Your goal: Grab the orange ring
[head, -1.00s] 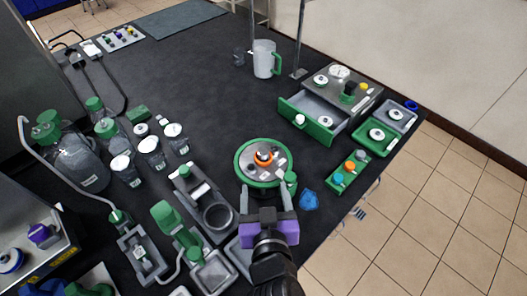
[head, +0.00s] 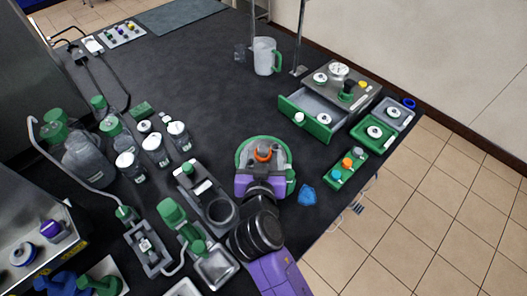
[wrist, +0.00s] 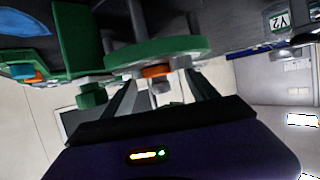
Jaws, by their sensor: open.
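The orange ring (head: 263,153) sits over the round green-rimmed tray (head: 240,152), near its middle. In the wrist view the orange ring (wrist: 157,71) shows between and just past my fingertips, close under the green disc edge (wrist: 150,53). My gripper (head: 264,161) reaches over the near side of the tray with its purple body covering that part. In the wrist view my gripper (wrist: 160,82) is open, one finger on each side of the ring, with gaps visible. I cannot tell whether a finger touches it.
A blue crumpled piece (head: 306,195) and a green rack with coloured caps (head: 345,169) lie to the right. An open drawer unit (head: 315,118) stands behind right. A grey device with a round well (head: 215,207) is close on the left.

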